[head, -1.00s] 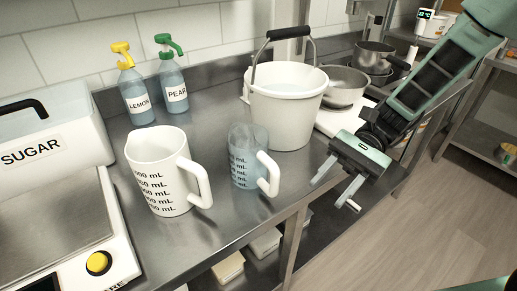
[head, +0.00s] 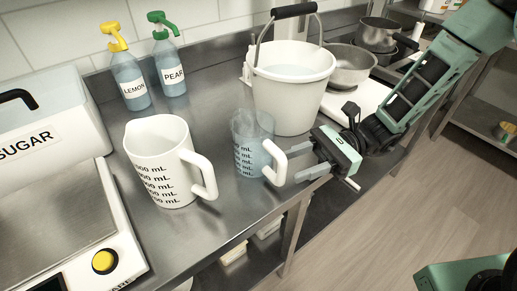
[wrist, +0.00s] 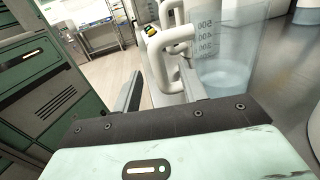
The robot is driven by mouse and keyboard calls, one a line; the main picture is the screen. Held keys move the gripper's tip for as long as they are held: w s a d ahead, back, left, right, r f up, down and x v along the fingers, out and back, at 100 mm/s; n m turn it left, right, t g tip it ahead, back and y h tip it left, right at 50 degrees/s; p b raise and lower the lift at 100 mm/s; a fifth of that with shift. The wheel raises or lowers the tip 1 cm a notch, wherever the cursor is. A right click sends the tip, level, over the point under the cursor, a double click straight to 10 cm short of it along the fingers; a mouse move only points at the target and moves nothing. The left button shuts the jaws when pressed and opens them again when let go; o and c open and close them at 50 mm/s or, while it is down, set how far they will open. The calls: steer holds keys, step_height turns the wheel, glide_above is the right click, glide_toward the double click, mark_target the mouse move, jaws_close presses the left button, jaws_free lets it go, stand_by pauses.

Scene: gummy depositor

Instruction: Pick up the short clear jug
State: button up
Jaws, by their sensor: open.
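The short clear jug (head: 249,150) stands upright on the steel counter, with dark mL marks and a white handle on its right side. In the wrist view the jug (wrist: 228,60) is close, at the upper right, with some clear liquid low in it. My gripper (head: 291,168) is open, just right of the jug's handle. In the wrist view the white handle (wrist: 172,40) shows ahead, near the space between my fingers (wrist: 160,88). I cannot tell whether the fingers touch it. A taller white jug (head: 165,165) stands to the left of the clear jug.
A white bucket (head: 290,98) with a raised black-gripped handle stands right behind the clear jug. Lemon (head: 132,88) and pear (head: 171,75) pump bottles stand at the back. A scale (head: 60,215) and a sugar bin (head: 40,125) are at the left. The counter's front edge (head: 235,243) runs below the jugs.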

mark_target(260, 152)
steer(key=shift+p+x, duration=0.6)
steer(key=shift+x, duration=2.35)
steer(key=shift+s, duration=0.15)
jaws_close()
